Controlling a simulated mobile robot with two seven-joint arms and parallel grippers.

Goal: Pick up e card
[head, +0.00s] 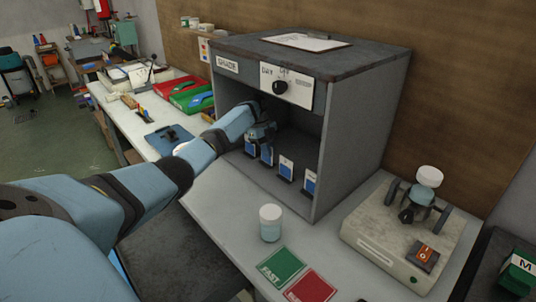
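Several small blue-and-white cards stand upright in dark holders in a row inside the grey booth (352,140). One card (309,182) is nearest the right wall, another (286,167) is beside it, and a third (266,153) is further left. Their marks are too small to read, so I cannot tell which is the e card. My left gripper (264,138) reaches into the booth from the left, just above the left cards. Its fingers are small and dark, and I cannot tell whether they are open or touch a card. My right gripper is not in view.
The booth's side walls, top and dial panel (287,87) surround the arm. A machine with a red switch (425,255) stands right.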

